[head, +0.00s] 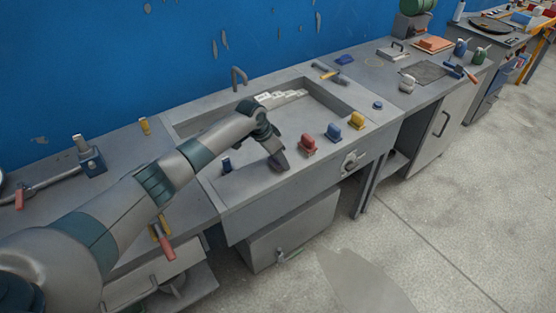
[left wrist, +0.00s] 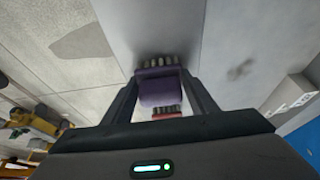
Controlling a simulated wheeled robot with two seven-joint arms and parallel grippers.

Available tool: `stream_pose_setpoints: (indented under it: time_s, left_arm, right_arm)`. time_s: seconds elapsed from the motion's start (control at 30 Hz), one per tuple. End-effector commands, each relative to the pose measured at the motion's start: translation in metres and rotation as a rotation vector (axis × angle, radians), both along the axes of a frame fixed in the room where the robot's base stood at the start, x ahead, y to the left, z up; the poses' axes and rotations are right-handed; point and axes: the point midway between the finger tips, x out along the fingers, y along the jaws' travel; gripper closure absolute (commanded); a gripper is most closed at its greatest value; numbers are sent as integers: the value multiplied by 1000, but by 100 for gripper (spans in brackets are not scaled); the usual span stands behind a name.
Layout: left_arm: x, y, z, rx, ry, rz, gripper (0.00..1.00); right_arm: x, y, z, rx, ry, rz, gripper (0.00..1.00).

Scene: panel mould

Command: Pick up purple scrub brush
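The purple scrub brush (left wrist: 158,88) shows in the left wrist view, with pale bristles at its far side. It lies between the two fingers of my left gripper (left wrist: 160,80), which stand apart on either side of it. Narrow gaps seem to show beside its handle; contact at the fingertips is hard to judge. In the head view my left gripper (head: 279,161) points down at the front rim of the sink unit and hides the purple brush. My right gripper is in neither view.
A red brush (head: 308,145), a blue brush (head: 333,131) and a yellow brush (head: 356,120) stand in a row right of my left gripper. A dark blue item (head: 226,165) stands to its left. The sunken basin (head: 325,100) lies behind, with white blocks (head: 280,96).

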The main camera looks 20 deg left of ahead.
Motion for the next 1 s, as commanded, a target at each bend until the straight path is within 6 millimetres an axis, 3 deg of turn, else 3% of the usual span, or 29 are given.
stream_pose_setpoints:
  time_s: [0.43,0.7,1.0]
  left_arm:
    - [1,0,6,-1,-3,-1,71]
    - [2,0,40,-1,-7,-2,71]
    - [-27,-50,71,-2,-5,-6,71]
  right_arm:
    - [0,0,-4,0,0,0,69]
    - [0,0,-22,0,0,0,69]
    - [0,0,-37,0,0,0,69]
